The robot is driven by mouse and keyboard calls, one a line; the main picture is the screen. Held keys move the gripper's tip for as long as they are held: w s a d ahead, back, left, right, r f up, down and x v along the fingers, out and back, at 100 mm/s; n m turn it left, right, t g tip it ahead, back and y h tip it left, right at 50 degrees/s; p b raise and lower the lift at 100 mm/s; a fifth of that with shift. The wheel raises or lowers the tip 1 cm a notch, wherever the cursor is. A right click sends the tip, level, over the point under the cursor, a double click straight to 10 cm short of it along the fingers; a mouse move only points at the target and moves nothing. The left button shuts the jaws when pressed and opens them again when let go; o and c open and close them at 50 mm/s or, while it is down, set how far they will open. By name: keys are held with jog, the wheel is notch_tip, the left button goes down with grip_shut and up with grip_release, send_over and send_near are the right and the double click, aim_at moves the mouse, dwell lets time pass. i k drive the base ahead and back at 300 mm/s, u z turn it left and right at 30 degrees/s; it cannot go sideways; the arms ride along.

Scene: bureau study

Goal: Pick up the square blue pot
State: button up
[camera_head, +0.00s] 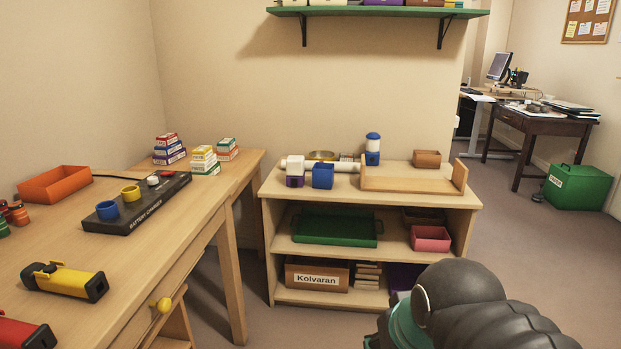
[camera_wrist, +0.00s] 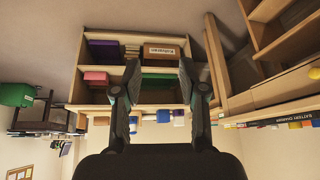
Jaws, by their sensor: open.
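The square blue pot (camera_head: 322,175) stands on the top board of the low wooden shelf unit, near its left front edge. A purple pot with a white block on it (camera_head: 295,172) is close to its left. My gripper (camera_wrist: 160,76) is open, with its two dark fingers apart and nothing between them. The wrist view is upside down and shows the shelf unit beyond the fingers. In the head view my arm is at the lower right, well short of the shelf.
A blue-and-white cylinder (camera_head: 372,149), a wooden tray (camera_head: 405,184) and a brown box (camera_head: 427,158) share the top board. A white roll lies behind the pot. A wooden desk (camera_head: 150,265) stands at the left. A green shelf (camera_head: 380,12) hangs above. Floor is open at the right.

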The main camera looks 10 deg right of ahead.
aim_at(323, 173)
jog(key=u, duration=0.55)
jog(key=i, duration=1.6)
jog(key=z, duration=0.45)
